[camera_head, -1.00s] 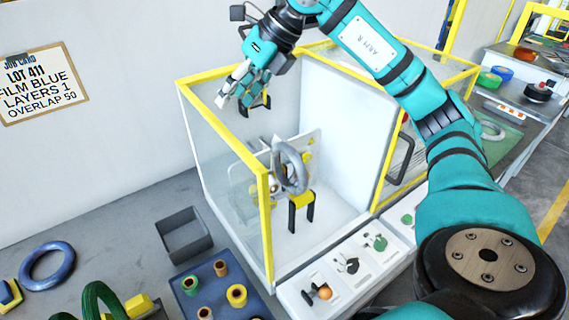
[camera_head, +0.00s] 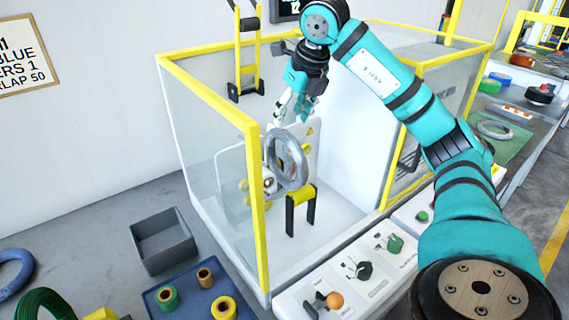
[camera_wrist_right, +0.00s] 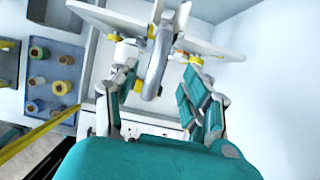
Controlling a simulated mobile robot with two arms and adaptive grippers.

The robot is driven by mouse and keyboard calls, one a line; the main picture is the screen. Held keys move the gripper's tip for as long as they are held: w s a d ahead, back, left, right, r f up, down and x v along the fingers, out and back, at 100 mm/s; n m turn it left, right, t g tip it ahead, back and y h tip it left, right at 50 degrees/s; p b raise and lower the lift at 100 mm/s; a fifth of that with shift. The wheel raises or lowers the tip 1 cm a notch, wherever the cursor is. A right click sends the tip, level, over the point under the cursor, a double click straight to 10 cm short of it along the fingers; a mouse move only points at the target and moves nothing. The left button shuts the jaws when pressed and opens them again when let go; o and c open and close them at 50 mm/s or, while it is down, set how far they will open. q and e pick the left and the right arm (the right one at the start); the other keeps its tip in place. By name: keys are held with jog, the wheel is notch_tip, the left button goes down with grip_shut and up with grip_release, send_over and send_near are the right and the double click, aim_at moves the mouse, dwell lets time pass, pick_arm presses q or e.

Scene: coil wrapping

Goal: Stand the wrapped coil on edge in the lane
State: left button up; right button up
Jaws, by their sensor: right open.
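The coil (camera_head: 285,160) is a grey ring standing upright at the wrapping machine's pale plate, inside the yellow-framed enclosure. My right gripper (camera_head: 299,108) is open and points down just above the coil's top rim. In the right wrist view the coil (camera_wrist_right: 156,62) shows nearly edge-on between the spread fingers of that gripper (camera_wrist_right: 161,82). Whether a finger touches it I cannot tell. My left gripper is not in view. I cannot make out which place is the lane.
The enclosure's yellow frame (camera_head: 259,200) and clear panels stand close around the arm. A control panel (camera_head: 345,275) lies in front. A grey bin (camera_head: 163,242) and a blue tray (camera_head: 190,302) with spools are at lower left. A bench (camera_head: 545,115) holds other items at right.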

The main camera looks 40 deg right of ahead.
aim_at(286, 132)
jog(key=x, duration=0.7)
jog(key=shift+f, duration=0.25)
jog(key=shift+a, duration=0.1)
jog(key=shift+c, duration=0.3)
grip_shut()
jog(key=shift+r, duration=0.15)
